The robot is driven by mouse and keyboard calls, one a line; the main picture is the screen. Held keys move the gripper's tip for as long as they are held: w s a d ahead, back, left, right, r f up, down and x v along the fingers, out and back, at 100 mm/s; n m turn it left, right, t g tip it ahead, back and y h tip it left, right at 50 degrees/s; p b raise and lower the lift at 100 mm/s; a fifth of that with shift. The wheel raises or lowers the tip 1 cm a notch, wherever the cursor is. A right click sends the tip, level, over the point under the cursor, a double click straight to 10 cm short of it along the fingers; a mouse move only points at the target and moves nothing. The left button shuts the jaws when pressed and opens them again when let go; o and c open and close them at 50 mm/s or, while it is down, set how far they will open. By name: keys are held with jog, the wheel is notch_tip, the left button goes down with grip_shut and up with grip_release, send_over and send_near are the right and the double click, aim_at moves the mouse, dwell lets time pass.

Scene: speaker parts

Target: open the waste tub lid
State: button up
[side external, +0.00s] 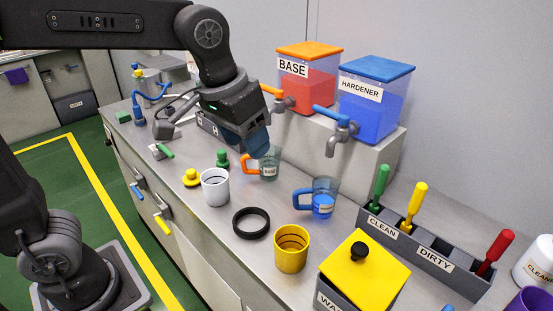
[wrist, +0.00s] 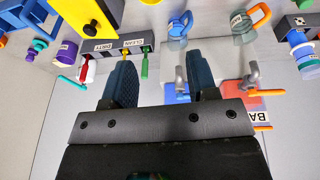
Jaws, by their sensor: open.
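The waste tub (side external: 338,293) is a grey box at the front right of the counter in the side view, cut off by the bottom edge. Its yellow lid (side external: 380,272) with a black knob (side external: 359,251) sits on top and covers it. In the wrist view the yellow lid (wrist: 76,9) and its knob (wrist: 93,27) show at the upper left. My gripper (side external: 259,143) is above the back of the counter near the orange-handled cup, well away from the lid. In the wrist view its two blue fingers (wrist: 162,85) are apart with nothing between them.
Base (side external: 308,85) and hardener (side external: 372,105) dispensers stand on a raised ledge. A brush rack (side external: 430,262) with handled tools is behind the tub. A yellow cup (side external: 291,252), black ring (side external: 251,223), white cup (side external: 215,190) and blue-handled cup (side external: 323,200) stand between gripper and tub.

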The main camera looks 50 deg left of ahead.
jog(key=shift+o, duration=0.3)
jog(key=w+d+m+g, duration=0.1)
jog(key=w+d+m, duration=0.4)
jog(key=d+m, duration=0.1)
jog(key=shift+d+f, duration=0.35)
jog(key=shift+d, duration=0.3)
jog(key=m+g+y, duration=0.1)
jog(key=m+g, duration=0.1)
jog(key=m, duration=0.6)
send_near(358, 246)
jog(key=shift+t, duration=0.3)
notch_tip(358, 246, down, 11)
jog(key=shift+w+a, duration=0.1)
jog(key=shift+c, duration=0.5)
grip_shut()
